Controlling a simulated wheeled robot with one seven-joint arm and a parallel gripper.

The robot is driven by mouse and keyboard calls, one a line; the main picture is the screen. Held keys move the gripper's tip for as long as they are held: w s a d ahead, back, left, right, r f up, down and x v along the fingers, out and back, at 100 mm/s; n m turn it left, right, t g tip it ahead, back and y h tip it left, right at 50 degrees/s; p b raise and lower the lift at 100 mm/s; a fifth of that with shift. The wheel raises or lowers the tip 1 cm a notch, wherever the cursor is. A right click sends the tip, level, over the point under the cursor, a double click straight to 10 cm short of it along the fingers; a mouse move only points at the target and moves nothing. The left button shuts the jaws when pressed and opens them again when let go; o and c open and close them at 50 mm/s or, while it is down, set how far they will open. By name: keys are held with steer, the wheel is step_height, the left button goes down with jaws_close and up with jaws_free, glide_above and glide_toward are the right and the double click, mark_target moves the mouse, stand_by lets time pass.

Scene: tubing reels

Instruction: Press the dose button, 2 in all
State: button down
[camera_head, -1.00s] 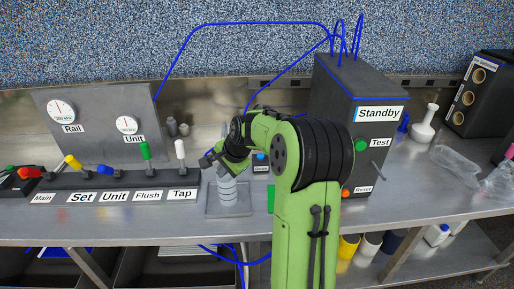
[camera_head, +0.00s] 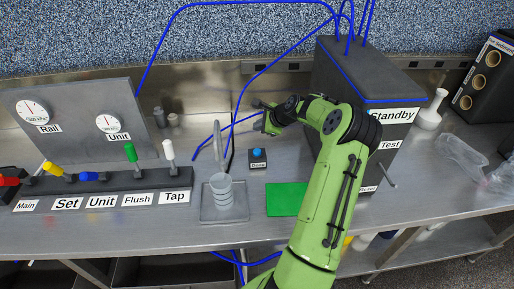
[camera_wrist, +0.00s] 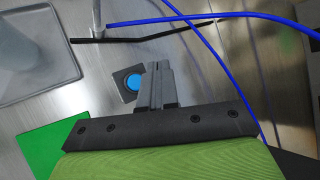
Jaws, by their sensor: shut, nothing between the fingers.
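The dose button is a blue round cap (camera_head: 258,152) on a small dark box labelled Dose (camera_head: 258,163), standing on the steel bench. In the wrist view the blue cap (camera_wrist: 133,82) lies just left of my finger ends, and the fingers cover part of its box. My gripper (camera_head: 262,107) is shut and empty. In the head view it appears above and slightly behind the button, apart from it. In the wrist view the closed fingertips (camera_wrist: 153,67) show side by side. Whether the cap is pressed down cannot be told.
A green mat (camera_head: 286,199) lies right of a clear cup (camera_head: 221,190) on a grey stand. Blue tubes (camera_head: 241,105) hang near my gripper. The dark Standby cabinet (camera_head: 350,75) stands right, the lever panel (camera_head: 100,190) left.

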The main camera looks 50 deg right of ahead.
steer(key=b, duration=0.6)
glide_above(259, 152)
step_height(259, 152, down, 8)
steer(key=shift+f, duration=0.2)
steer(key=shift+f+b, duration=0.35)
steer(key=shift+f, duration=0.1)
stand_by(1.2)
steer(key=shift+f, duration=0.35)
steer(key=shift+f+b, duration=0.3)
steer(key=shift+f, duration=0.25)
stand_by(0.5)
steer(key=shift+r, duration=0.1)
steer(key=shift+r+p, duration=0.85)
steer(key=shift+r, duration=0.05)
